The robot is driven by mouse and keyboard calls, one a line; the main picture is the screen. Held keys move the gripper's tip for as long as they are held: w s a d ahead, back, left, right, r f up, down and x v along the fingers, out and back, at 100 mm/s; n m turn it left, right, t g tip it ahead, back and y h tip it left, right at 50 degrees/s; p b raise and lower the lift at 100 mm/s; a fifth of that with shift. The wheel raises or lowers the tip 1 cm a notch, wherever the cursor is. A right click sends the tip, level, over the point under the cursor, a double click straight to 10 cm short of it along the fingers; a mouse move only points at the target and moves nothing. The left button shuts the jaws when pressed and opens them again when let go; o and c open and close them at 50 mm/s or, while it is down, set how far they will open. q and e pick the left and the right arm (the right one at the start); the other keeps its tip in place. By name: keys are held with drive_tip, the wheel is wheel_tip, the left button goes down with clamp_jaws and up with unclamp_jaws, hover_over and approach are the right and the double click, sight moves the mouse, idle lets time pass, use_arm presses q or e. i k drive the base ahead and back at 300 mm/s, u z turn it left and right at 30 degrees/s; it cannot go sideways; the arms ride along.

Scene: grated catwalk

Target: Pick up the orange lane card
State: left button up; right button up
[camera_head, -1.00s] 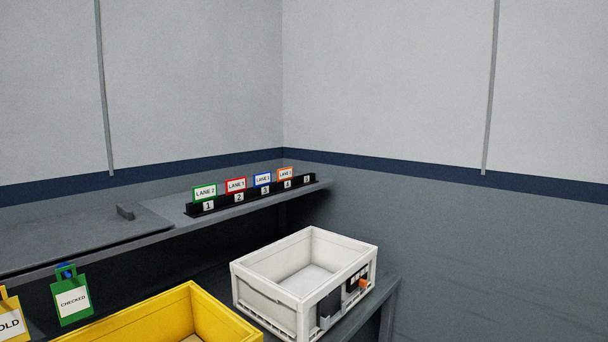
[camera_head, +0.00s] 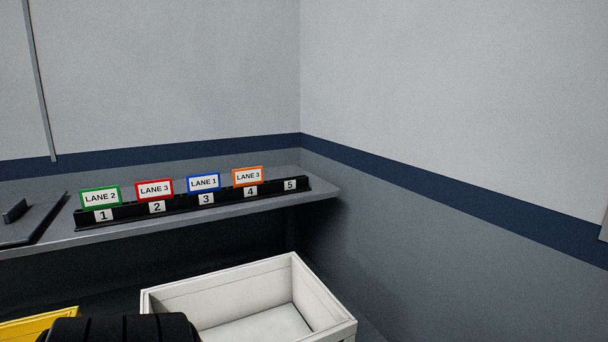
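The orange lane card (camera_head: 248,176) has an orange border and reads LANE 3. It stands upright in slot 4 of the black numbered rack (camera_head: 222,204) on the grey shelf. A blue card (camera_head: 204,183) reading LANE 1 is in slot 3, a red card (camera_head: 154,189) reading LANE 3 in slot 2, and a green card (camera_head: 100,197) reading LANE 2 in slot 1. Slot 5 holds no card. A black ribbed part, apparently of my own arm, shows at the bottom left. Neither gripper's fingers are in view.
An empty white crate (camera_head: 324,318) stands below and in front of the shelf (camera_head: 318,193). A yellow bin (camera_head: 38,326) is at the lower left. A dark flat panel (camera_head: 40,217) lies on the shelf's left end. Walls meet behind the shelf.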

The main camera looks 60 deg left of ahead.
sight(242, 177)
drive_tip(key=i, duration=0.3)
drive_tip(key=u, duration=3.05)
